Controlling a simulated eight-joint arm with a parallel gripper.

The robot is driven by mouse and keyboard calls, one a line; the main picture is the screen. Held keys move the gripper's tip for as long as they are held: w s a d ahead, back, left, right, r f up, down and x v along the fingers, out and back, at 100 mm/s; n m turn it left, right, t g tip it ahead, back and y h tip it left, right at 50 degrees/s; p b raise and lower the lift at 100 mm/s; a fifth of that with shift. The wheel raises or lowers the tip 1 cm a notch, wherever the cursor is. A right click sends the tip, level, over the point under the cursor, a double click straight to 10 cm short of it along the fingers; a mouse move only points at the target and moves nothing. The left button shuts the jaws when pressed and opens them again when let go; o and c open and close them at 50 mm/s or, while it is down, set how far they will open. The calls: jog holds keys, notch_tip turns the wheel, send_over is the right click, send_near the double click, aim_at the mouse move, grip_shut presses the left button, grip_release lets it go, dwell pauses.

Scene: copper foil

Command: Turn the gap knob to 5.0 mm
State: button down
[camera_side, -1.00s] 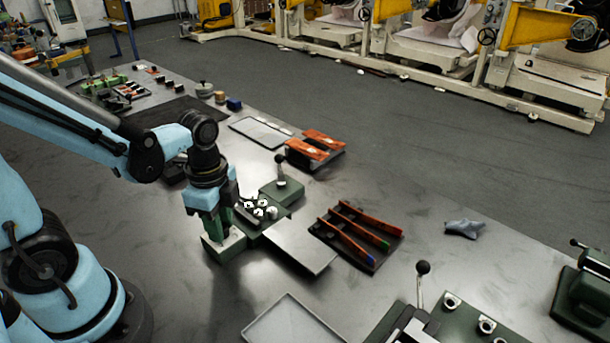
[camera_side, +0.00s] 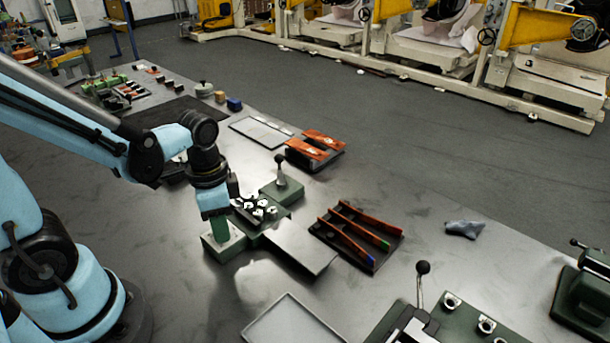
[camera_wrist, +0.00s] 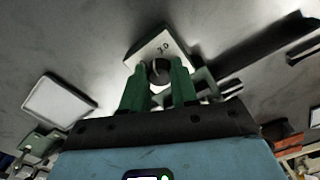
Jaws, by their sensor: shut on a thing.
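The gap knob (camera_wrist: 159,70) is a small dark round knob on a pale dial plate (camera_wrist: 147,50) with dark figures, seen in the wrist view. The figures are too small to read for certain. My gripper (camera_wrist: 159,82) has its two green fingers closed on either side of the knob. In the side view my gripper (camera_side: 220,232) points down at the pale-topped green block (camera_side: 225,245) at the near end of the green fixture. The knob itself is hidden there behind the fingers.
The fixture carries several white round pieces (camera_side: 262,208) and an upright lever (camera_side: 281,170). A flat grey plate (camera_side: 300,248) adjoins it. To its right lies a dark tray with copper strips (camera_side: 350,235). Another grey tray (camera_side: 290,322) is at the front.

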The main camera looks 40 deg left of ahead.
jog(key=n, duration=0.4)
jog(key=shift+n, duration=0.4)
jog(key=n, duration=0.3)
jog(key=shift+n, duration=0.3)
jog(key=n, duration=0.4)
jog(key=shift+d, duration=0.1)
jog(key=n, duration=1.6)
jog(key=shift+w, duration=0.1)
jog(key=c, duration=0.9)
grip_release()
